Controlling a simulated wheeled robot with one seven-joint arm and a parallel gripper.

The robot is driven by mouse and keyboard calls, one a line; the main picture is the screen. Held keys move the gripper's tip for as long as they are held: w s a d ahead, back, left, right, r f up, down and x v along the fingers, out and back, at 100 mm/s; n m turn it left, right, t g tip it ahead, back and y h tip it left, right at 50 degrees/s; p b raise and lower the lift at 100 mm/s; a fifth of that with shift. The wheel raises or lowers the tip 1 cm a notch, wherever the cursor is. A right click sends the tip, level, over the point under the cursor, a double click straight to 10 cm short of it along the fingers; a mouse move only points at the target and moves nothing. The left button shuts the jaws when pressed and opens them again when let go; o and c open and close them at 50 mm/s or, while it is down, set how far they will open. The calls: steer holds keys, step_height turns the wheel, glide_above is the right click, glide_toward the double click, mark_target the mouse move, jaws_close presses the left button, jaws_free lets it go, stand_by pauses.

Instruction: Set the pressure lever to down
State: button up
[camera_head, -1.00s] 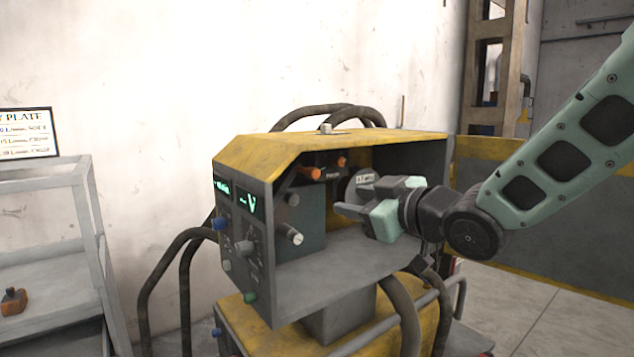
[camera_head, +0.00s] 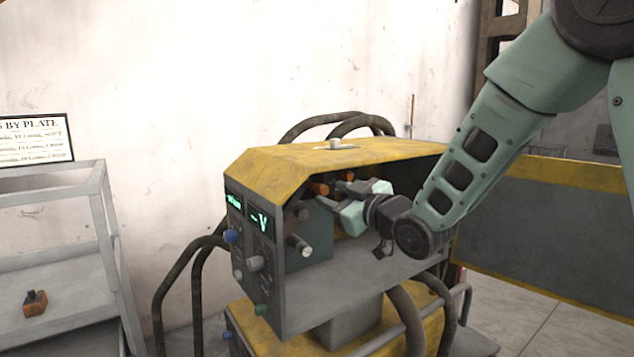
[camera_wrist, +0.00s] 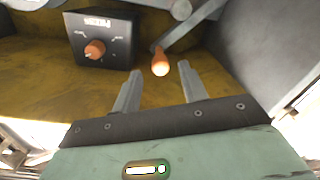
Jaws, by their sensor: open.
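A lever with a grey arm and a rounded orange tip (camera_wrist: 160,63) shows in the wrist view; I take it to be the pressure lever, though no readable label marks it. My gripper (camera_wrist: 160,76) is open, with one finger on each side of the line to the orange tip. The tip is just beyond the fingertips, and nothing is gripped. In the head view my gripper (camera_head: 334,192) is inside the upper part of the open machine housing (camera_head: 290,172). There its fingers and arm partly hide the orange parts, so the lever's setting is unclear.
A dark box with an orange dial (camera_wrist: 95,49) is left of the lever in the wrist view. A knob (camera_head: 299,245) juts out inside the housing below my gripper. The yellow-topped door panel (camera_head: 560,215) stands open at right. A grey shelf (camera_head: 60,225) is at left.

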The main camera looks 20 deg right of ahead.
mark_target(317, 188)
steer(key=p+x, duration=0.1)
steer(key=x, duration=0.5)
steer(key=shift+w+a, duration=0.1)
steer(key=shift+w, duration=0.25)
jaws_close()
